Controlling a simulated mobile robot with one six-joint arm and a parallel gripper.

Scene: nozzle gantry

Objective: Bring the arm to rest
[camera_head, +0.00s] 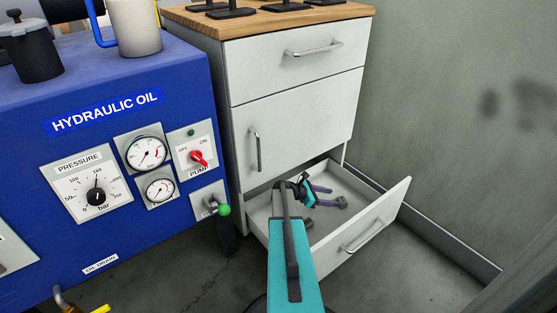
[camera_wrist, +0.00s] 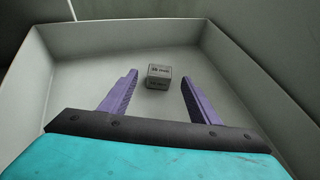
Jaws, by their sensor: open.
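My gripper (camera_head: 326,197) is at the open bottom drawer (camera_head: 379,217) of the white cabinet in the head view. In the wrist view its two purple fingers (camera_wrist: 158,98) are spread apart with nothing between them. A small grey block (camera_wrist: 158,77) with dark lettering lies on the drawer floor, just beyond the fingertips and apart from them. In the head view the block (camera_head: 342,202) shows small, close to a finger. My teal arm reaches from the bottom of the head view into the drawer.
The white cabinet (camera_head: 296,122) has its upper drawer and door shut, under a wooden top (camera_head: 275,20). The blue hydraulic oil unit (camera_head: 75,150) stands at left, with gauges and a green-knobbed valve (camera_head: 224,210) near the drawer. A wall (camera_head: 460,130) closes the right side.

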